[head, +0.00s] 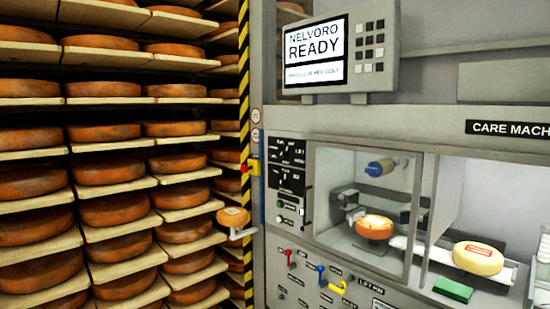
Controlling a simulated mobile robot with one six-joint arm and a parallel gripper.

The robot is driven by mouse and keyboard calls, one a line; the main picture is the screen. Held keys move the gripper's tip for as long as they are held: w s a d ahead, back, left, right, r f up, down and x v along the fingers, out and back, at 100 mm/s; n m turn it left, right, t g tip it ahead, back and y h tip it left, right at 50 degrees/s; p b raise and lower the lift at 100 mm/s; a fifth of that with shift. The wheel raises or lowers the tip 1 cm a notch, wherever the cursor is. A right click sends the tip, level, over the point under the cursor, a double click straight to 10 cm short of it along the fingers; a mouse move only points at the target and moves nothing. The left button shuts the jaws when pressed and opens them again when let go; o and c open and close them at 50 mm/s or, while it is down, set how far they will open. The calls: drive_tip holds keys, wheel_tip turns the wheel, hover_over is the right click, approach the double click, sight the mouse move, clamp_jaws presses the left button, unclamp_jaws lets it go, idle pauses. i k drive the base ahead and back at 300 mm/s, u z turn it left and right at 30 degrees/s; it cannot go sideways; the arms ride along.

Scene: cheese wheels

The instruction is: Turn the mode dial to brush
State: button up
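The care machine (480,60) fills the right side of the head view. On its front, left of the glass-fronted chamber, is a black control panel (286,152) with small white lettering. A second black panel (290,181) sits just below it. The mode dial appears to be on one of these panels, but its pointer and the word brush are too small to make out. My gripper is not in view.
Racks of orange cheese wheels (103,132) fill the left. A small wheel (233,217) sits on a bracket beside the striped post (244,60). Coloured levers (321,268) project low on the machine. The chamber holds a wheel (374,228); a pale wheel (478,258) sits right. The screen (316,52) reads READY.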

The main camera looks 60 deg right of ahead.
sight(283, 154)
drive_tip(key=z, duration=0.1)
drive_tip(key=i, duration=0.95)
drive_tip(key=u, duration=0.1)
